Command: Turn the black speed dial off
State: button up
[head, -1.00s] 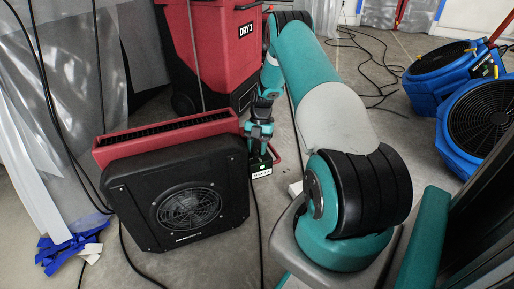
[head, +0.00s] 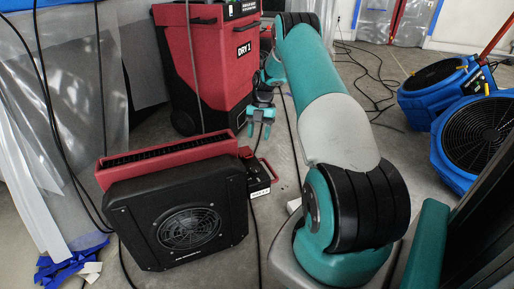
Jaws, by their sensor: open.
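My gripper (head: 260,133) is teal, open and empty, with its fingers pointing down. It is just behind and above a small black control box (head: 259,179), apart from it. The box has a red carrying bar and a white label and sits at the right end of the red and black air machine (head: 176,215). Small details show on the box's top, but I cannot make out the black speed dial or its setting.
A red DRY 1 unit (head: 214,72) stands behind my gripper. Blue fans (head: 437,88) stand at right. Cables (head: 370,85) trail over the floor. Plastic sheeting (head: 50,130) hangs at left, with blue tape scraps (head: 62,264) below.

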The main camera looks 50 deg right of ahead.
jog(key=shift+p+v, duration=0.35)
jog(key=shift+v, duration=1.8)
jog(key=a+r+m, duration=0.2)
jog(key=a+r, duration=0.3)
jog(key=a, duration=0.4)
jog(key=w+a+r+m+t+h, duration=0.1)
jog(key=a+r+m, duration=0.1)
jog(key=a+r, duration=0.55)
jog(key=a+r+m, duration=0.2)
jog(key=a+r, duration=0.2)
jog(key=a, duration=0.7)
jog(key=s+a+r+m, duration=0.2)
jog(key=s+a+m, duration=0.1)
jog(key=s+a, duration=0.3)
jog(key=s+a+r+m, duration=0.2)
jog(key=s+a+r, duration=0.15)
jog(key=a, duration=0.45)
jog(key=s+a+m+y, duration=0.1)
jog(key=s+a+m, duration=0.4)
jog(key=s, duration=0.9)
notch_tip(320, 180, up, 31)
jog(key=a+p, duration=0.1)
jog(key=p, duration=3.1)
jog(key=shift+s+r+t, duration=0.15)
jog(key=shift+s+t, duration=0.25)
jog(key=shift+s, duration=0.1)
